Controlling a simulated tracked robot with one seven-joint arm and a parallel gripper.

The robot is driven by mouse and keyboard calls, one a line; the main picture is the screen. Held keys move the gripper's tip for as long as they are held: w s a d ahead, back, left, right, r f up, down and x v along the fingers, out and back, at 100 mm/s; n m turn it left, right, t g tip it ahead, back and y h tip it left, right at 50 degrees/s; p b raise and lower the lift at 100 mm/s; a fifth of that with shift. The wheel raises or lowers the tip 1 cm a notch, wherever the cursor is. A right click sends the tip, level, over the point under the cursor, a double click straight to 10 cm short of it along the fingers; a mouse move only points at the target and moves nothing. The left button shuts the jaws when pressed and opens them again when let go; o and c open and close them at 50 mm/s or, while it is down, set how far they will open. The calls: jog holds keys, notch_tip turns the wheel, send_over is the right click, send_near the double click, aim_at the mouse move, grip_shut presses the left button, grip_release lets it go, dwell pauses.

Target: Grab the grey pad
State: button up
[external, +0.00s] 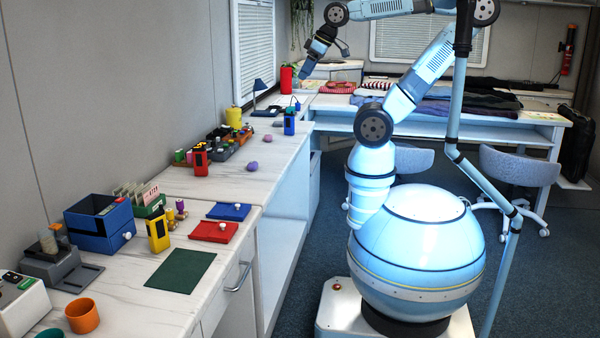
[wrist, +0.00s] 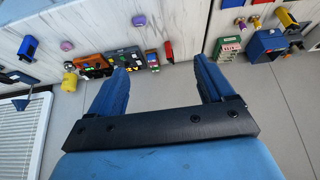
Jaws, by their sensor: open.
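I cannot pick out a grey pad for certain in either view. A grey block-like device (external: 62,266) with a low grey front part stands at the left of the counter; whether that part is a pad I cannot tell. My gripper (external: 305,74) is raised above the far end of the counter, well away from that device. In the wrist view my gripper (wrist: 162,70) has its two blue fingers wide apart with nothing between them. Below the fingers the wrist view shows the wall and counter, tilted.
Red (external: 213,231) and blue (external: 229,211) flat pieces with knobs lie on the counter near a dark green mat (external: 181,270). A blue box (external: 100,223), yellow device (external: 158,233) and orange cup (external: 82,316) stand nearby. Folded clothes (external: 440,102) cover the back bench.

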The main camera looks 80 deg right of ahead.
jog(key=shift+o, duration=0.9)
